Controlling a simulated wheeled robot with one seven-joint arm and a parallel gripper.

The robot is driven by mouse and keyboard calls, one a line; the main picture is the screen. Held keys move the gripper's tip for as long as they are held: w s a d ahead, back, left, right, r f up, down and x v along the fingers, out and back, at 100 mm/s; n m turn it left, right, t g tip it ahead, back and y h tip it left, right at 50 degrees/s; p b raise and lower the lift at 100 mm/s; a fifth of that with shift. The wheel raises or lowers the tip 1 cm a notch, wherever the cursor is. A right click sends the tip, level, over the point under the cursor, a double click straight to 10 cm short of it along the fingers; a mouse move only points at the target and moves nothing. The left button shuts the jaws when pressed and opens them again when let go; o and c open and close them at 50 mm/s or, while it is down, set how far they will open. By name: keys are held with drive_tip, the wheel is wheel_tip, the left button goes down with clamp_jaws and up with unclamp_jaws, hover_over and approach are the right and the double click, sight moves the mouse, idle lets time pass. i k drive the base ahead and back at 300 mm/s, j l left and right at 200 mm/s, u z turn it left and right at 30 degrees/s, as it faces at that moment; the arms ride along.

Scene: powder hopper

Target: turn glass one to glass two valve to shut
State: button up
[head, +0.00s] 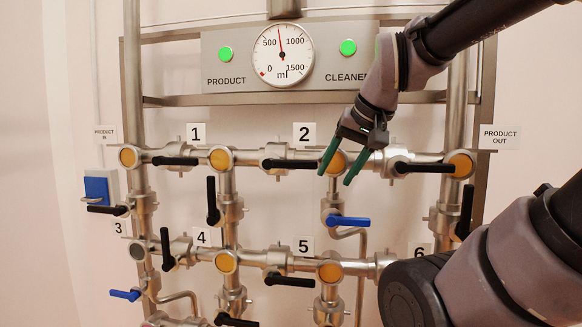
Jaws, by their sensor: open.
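The valve between glass one (221,158) and glass two (337,165) is on the upper pipe, with a black lever (291,164). The lever lies level, along the pipe, pointing right toward glass two. Both glasses are round and orange, with labels 1 and 2 up and left of them. My gripper (336,178) is open, its two green-tipped fingers pointing down and left in front of glass two, partly covering it. The fingers are just right of the lever's end; I see nothing between them. Whether they touch the lever cannot be told.
A blue lever (348,221) is below my gripper. A gauge panel (225,80) is above. My arm covers the right side.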

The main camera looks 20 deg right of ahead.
sight(268, 164)
drive_tip(key=k+j, duration=0.1)
drive_tip(key=j, duration=0.4)
drive_tip(key=k+j+u, duration=0.15)
drive_tip(key=j, duration=0.9)
drive_tip(key=u, duration=0.05)
